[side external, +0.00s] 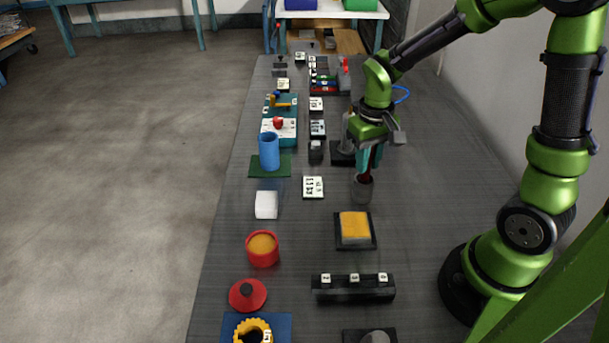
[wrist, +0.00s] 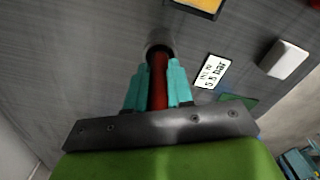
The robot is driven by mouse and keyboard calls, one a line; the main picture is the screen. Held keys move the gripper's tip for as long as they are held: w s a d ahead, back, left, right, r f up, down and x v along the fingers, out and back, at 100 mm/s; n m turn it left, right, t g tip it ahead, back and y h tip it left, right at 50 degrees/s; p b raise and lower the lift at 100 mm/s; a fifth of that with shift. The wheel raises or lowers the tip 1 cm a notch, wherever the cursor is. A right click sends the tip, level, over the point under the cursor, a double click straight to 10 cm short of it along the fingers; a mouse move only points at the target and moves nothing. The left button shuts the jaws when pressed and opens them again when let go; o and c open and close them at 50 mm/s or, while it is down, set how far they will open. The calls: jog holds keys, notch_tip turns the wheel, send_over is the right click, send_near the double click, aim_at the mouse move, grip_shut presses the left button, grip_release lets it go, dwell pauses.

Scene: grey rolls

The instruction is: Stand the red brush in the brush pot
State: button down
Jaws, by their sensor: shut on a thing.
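My gripper (side external: 369,156) points down with its teal fingers over the brush pot. The fingers are shut on the red brush (wrist: 158,82), which shows as a red shaft between them in the wrist view. The brush pot (side external: 363,190) is a small dark grey cup standing on the table. Its rim also shows just past the fingertips in the wrist view (wrist: 159,47). The brush's lower end is at the pot's mouth and looks to be inside it. How deep it reaches is hidden.
A yellow-topped pad (side external: 354,226) lies in front of the pot. A printed card (side external: 313,187) and a white block (side external: 266,205) lie to the left. A blue cup (side external: 269,152) stands on a green mat further back. The table right of the pot is clear.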

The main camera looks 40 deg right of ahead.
jog(key=shift+f, duration=0.4)
jog(key=c, duration=0.9)
grip_release()
notch_tip(320, 180, up, 17)
jog(key=s+a+t, duration=0.2)
jog(key=s+a+t+y, duration=0.1)
jog(key=s+a+t, duration=0.1)
jog(key=s, duration=0.1)
jog(key=s+a+t+y, duration=0.1)
jog(key=s+a+t, duration=0.2)
jog(key=shift+s+f, duration=0.2)
jog(key=shift+f, duration=0.05)
